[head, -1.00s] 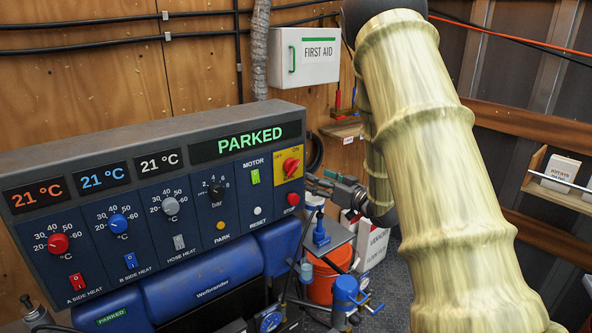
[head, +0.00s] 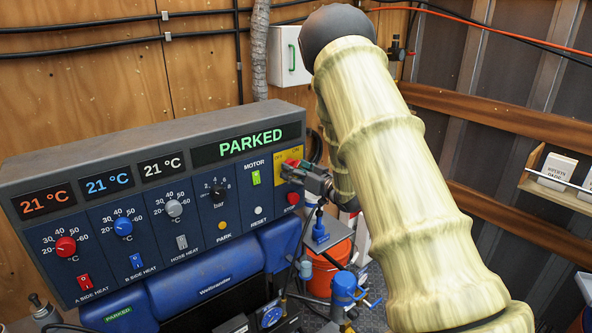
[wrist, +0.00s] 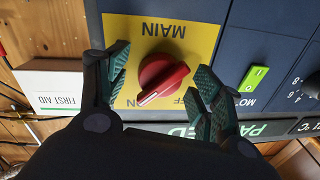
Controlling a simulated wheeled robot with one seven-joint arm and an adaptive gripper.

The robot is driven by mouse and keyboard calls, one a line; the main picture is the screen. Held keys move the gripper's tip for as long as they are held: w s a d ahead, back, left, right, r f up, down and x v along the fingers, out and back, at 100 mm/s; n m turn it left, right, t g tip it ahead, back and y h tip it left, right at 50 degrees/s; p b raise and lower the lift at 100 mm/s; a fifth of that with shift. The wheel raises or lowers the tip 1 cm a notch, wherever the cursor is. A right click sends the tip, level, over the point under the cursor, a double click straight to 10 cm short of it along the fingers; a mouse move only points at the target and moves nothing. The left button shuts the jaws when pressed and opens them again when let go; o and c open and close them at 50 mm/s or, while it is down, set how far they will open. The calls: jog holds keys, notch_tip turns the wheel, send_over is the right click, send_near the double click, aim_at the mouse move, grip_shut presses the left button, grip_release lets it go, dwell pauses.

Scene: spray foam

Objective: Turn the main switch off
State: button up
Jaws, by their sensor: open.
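The main switch (wrist: 165,75) is a red rotary knob on a yellow plate (wrist: 185,25) lettered MAIN and OFF, upside down in the wrist view. Its white pointer mark aims to the lower left, away from the OFF lettering. My gripper (wrist: 162,82) is open, with one finger on each side of the knob. I cannot tell whether either finger touches it.
The green motor rocker (head: 255,177) is just left of the yellow plate, and a red stop button (head: 293,198) is below it. The display above reads PARKED (head: 245,141). A white first aid box (head: 285,58) hangs on the wall behind.

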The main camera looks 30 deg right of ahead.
jog(key=shift+c, duration=0.2)
jog(key=c, duration=1)
jog(key=shift+n+b, duration=0.4)
jog(key=shift+b, duration=0.15)
jog(key=n+b, duration=0.5)
jog(key=b, duration=0.1)
jog(key=n+h+b, duration=0.1)
jog(key=n+b, duration=0.4)
jog(key=b, duration=0.1)
jog(key=n+h+b, duration=0.1)
jog(key=n+b, duration=0.5)
jog(key=shift+d+r+g, duration=0.15)
jog(key=shift+r+g, duration=0.2)
jog(key=shift+g, duration=0.05)
